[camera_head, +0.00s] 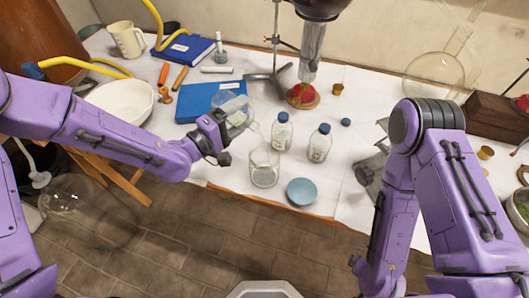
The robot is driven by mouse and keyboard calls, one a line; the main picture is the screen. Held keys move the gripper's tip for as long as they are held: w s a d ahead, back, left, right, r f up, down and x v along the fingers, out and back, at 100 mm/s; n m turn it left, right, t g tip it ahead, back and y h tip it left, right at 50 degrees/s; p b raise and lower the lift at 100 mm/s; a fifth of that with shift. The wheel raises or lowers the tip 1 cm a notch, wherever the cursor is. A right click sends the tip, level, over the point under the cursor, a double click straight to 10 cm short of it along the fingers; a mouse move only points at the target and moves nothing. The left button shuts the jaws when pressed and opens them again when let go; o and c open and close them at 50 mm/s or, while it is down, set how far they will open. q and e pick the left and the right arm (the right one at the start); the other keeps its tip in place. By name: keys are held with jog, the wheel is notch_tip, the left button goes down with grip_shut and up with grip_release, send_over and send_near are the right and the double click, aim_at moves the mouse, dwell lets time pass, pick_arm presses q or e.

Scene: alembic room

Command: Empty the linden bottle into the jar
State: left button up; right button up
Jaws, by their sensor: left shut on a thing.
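My left gripper (222,122) is shut on a clear glass bottle (236,109), held tilted above the table with its mouth to the right. Its label cannot be read, so I cannot tell that it is the linden one. A faint clear streak shows between its mouth and the open glass jar (264,168), which stands upright just below and to the right. The jar shows some pale content low down. Two capped bottles, one behind the jar (282,133) and one to its right (319,145), stand upright. My right gripper is out of the frame.
A blue bowl (301,191) stands right of the jar near the front edge. A loose blue cap (346,122) lies behind the right bottle. A blue book (200,101), a white basin (121,101) and a metal stand (272,77) are farther left and back.

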aim_at(238, 113)
pick_arm(q)
jog(key=shift+s+d+r+m, duration=0.15)
jog(key=shift+r+m, duration=0.65)
jog(key=shift+m, duration=0.6)
dwell(1.3)
jog(key=shift+s+d+r+m, duration=0.15)
jog(key=shift+r+m, duration=0.15)
jog(key=shift+m, duration=0.4)
jog(key=shift+s+d+r+m+b, duration=0.15)
jog(key=shift+r+m+b, duration=0.15)
jog(key=shift+m, duration=0.3)
